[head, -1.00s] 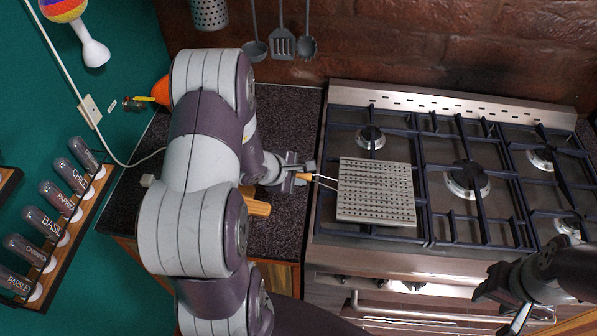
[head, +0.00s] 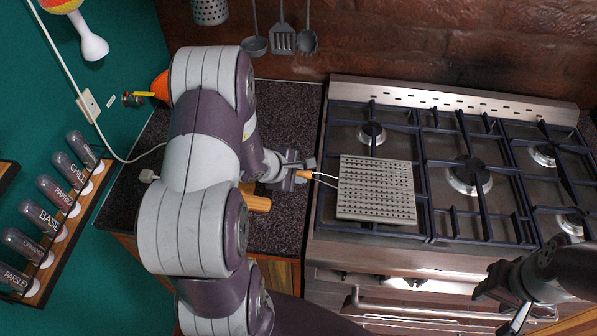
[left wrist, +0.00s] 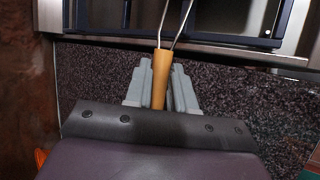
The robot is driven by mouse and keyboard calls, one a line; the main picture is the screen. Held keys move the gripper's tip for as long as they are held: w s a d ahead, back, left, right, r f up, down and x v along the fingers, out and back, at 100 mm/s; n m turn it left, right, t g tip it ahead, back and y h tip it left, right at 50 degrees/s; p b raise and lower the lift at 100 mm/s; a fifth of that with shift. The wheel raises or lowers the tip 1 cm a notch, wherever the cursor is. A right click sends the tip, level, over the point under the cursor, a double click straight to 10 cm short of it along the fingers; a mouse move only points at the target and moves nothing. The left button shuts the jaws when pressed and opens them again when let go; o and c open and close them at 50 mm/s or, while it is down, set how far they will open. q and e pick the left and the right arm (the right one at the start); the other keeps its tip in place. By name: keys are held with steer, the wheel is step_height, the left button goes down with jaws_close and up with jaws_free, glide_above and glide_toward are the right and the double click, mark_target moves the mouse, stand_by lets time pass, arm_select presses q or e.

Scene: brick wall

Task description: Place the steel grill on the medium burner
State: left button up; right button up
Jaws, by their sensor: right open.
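The steel grill (head: 376,189) is a square perforated plate with a wire and wood handle (left wrist: 161,78). In the head view it lies over the front left part of the stove, covering the burner beneath. My left gripper (head: 307,172) is shut on the wooden handle at the left edge of the stove; the left wrist view shows the handle between its grey fingers (left wrist: 160,92). The large middle burner (head: 468,176) is bare, as are the back left burner (head: 371,133) and the right burners (head: 545,156). My right gripper (head: 497,299) is open and empty in front of the stove.
Blue-black grates (head: 447,213) stand across the stove top. A dark counter (head: 287,113) lies left of the stove, with a wooden piece (head: 257,202) beside my left arm. Ladles and a spatula (head: 283,40) hang on the brick wall. Spice jars (head: 50,217) stand at far left.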

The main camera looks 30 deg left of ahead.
arm_select(q)
steer(key=o, duration=0.4)
steer(key=shift+s, duration=0.1)
